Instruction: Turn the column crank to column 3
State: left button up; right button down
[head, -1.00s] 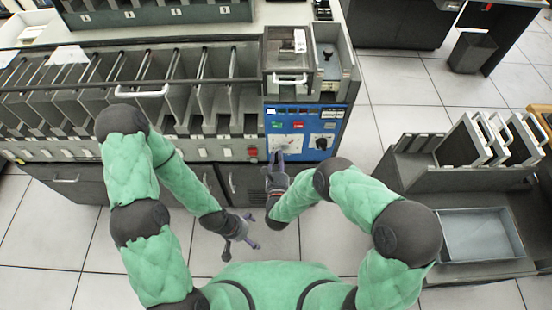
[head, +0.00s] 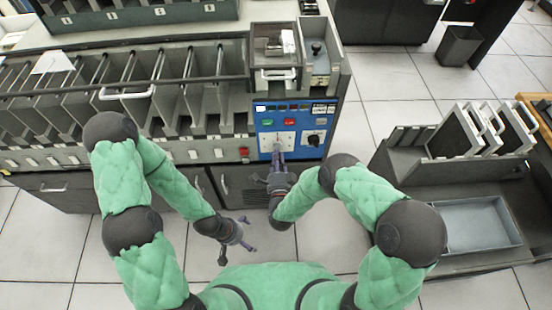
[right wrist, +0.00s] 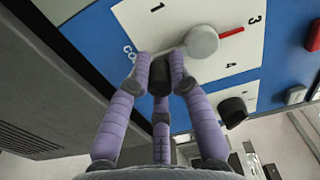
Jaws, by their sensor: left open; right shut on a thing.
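The column crank (right wrist: 202,41) has a round grey hub on a white dial plate (right wrist: 135,22) with the numerals 1, 3 and 4 visible. A red pointer (right wrist: 231,31) extends from the hub toward the 3. The dial plate also shows on the blue panel in the head view (head: 264,144). My right gripper (right wrist: 160,68) is shut on the crank's dark handle, at the side of the hub opposite the pointer; its fingers partly hide the handle. In the head view my right gripper (head: 278,160) is at the dial's lower part. My left gripper (head: 238,238) is open and empty, low over the floor.
The blue panel (head: 293,108) also carries a black knob (head: 313,139), with green and red buttons above. A row of card bins (head: 170,100) stretches left. At right stands a rack (head: 425,160) with a grey tray (head: 478,228). Floor tiles between are clear.

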dwell(0.3)
jog(key=c, duration=1.1)
grip_release()
jog(key=shift+s, duration=0.1)
jog(key=s, duration=0.7)
jog(key=shift+s, duration=0.15)
jog(key=shift+f, duration=0.1)
